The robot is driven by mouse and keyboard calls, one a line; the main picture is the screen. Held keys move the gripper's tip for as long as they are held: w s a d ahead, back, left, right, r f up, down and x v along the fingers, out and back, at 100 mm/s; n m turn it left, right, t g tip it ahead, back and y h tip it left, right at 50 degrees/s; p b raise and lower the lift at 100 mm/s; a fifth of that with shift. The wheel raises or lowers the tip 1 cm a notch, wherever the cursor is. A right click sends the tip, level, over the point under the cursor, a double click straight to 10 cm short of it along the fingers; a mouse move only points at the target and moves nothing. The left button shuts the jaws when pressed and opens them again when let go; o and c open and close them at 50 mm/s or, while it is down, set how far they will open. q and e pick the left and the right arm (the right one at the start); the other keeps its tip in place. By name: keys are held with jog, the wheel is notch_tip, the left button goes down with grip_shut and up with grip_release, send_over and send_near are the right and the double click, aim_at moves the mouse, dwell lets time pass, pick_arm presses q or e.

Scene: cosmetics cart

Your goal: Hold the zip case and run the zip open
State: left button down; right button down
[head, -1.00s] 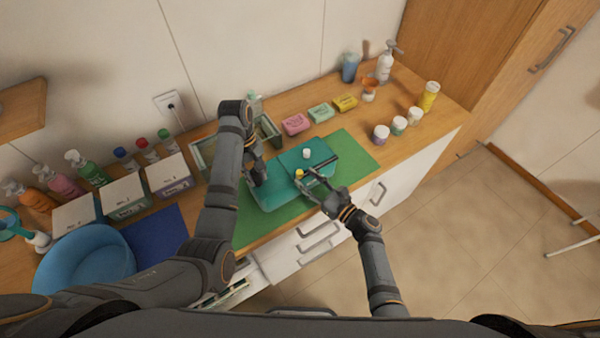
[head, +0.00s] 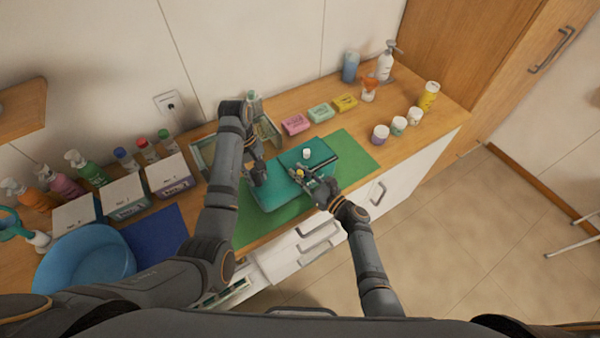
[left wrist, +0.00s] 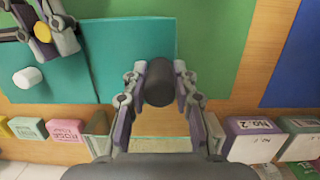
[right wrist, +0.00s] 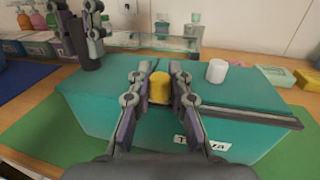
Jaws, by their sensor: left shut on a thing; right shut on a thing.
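The teal zip case (head: 268,192) lies on a green mat, with a label on its front side (right wrist: 150,130). A dark strip (right wrist: 262,118) runs along its near top edge to the right of my right gripper. My right gripper (right wrist: 160,88) is shut on the yellow zip pull (right wrist: 159,86) at the near edge. My left gripper (left wrist: 160,85) is shut on a dark grey upright post (left wrist: 159,80) near the case's left end. A white knob (right wrist: 216,70) stands on the case top behind the pull. The strip under my right gripper is hidden.
The green mat (head: 355,150) is bare to the case's right. Soap boxes (head: 320,113), small jars (head: 381,133) and a pump bottle (head: 385,66) stand behind and right. Left are a blue mat (head: 158,234), a blue basin (head: 85,262) and several white-topped boxes (head: 168,175).

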aim_at(332, 160)
jog(key=shift+d, duration=0.1)
jog(key=w+d, duration=0.2)
jog(key=d, duration=0.1)
jog(key=w+d, duration=0.5)
jog(key=d, duration=0.2)
jog(key=shift+w+d+f, duration=0.1)
jog(key=shift+w+f, duration=0.05)
jog(key=c, duration=1.2)
grip_release()
jog(key=v, duration=1.2)
